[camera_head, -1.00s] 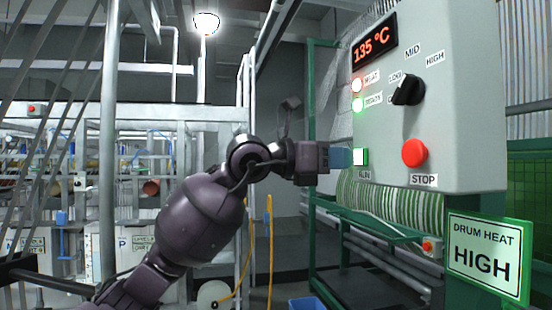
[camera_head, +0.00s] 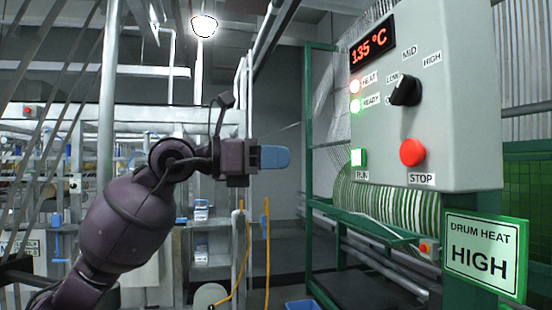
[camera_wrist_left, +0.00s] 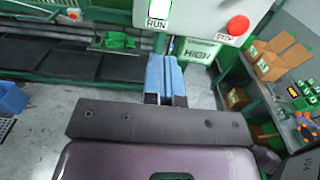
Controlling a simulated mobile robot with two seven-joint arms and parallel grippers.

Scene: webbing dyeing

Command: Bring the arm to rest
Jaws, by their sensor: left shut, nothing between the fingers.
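My left gripper (camera_head: 274,157) has blue fingers and is shut and empty. In the head view it is in free air to the left of the grey control panel (camera_head: 455,100), clear of it. In the left wrist view the closed fingers (camera_wrist_left: 165,78) point toward the panel's lower edge. The display (camera_head: 373,53) reads 135 °C, and the HEAT and READY lamps are lit. My right gripper is not in view.
A green sign (camera_head: 485,255) reads DRUM HEAT HIGH. Green-striped webbing (camera_head: 385,200) runs below the panel on a green frame. Yellow hoses (camera_head: 243,262) hang behind my arm. In the left wrist view, a cardboard box (camera_wrist_left: 278,55) sits on a bench at right.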

